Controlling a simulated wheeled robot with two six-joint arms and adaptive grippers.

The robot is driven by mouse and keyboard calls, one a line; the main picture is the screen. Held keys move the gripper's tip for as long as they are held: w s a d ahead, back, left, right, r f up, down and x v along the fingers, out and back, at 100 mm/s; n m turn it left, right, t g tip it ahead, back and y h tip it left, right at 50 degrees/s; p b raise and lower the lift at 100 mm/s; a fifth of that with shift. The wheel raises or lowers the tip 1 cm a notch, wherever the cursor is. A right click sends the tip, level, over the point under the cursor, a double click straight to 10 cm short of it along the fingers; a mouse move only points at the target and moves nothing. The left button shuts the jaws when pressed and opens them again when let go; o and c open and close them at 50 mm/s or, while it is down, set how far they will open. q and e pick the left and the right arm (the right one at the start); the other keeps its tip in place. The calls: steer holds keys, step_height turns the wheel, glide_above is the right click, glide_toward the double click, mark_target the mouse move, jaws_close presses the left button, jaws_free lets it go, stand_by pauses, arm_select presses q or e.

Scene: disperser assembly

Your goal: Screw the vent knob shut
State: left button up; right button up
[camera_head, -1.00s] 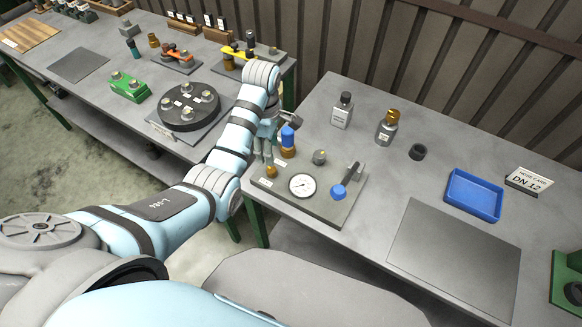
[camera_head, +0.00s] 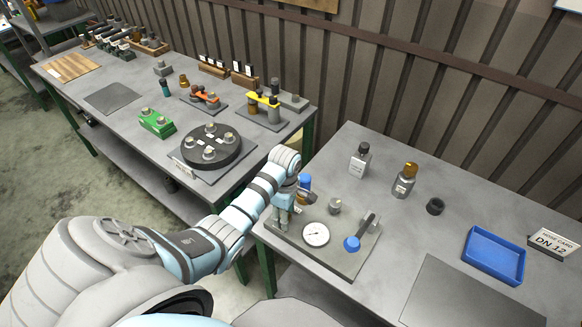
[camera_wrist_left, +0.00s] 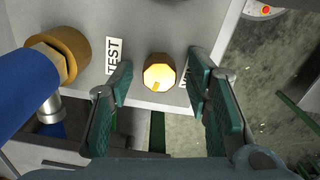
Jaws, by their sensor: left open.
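The vent knob, a small faceted brass knob (camera_wrist_left: 159,74), shows in the left wrist view near the edge of a grey plate. A white label partly hidden by a finger lies right of it. My left gripper (camera_wrist_left: 160,72) is open, with one green-padded finger on each side of the knob and visible gaps to it. In the head view my left gripper (camera_head: 283,218) points down at the left corner of the grey test plate (camera_head: 345,262) and hides the knob. My right gripper is not in view.
The plate carries a blue-capped brass fitting (camera_head: 304,183) close to my gripper, also in the wrist view (camera_wrist_left: 20,95), a dial gauge (camera_head: 315,234), a grey fitting (camera_head: 334,205) and a blue-knobbed lever (camera_head: 351,243). Bottles and a blue tray (camera_head: 495,258) stand to the right.

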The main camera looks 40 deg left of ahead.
arm_select(q)
jaws_close()
steer(key=shift+d, duration=0.1)
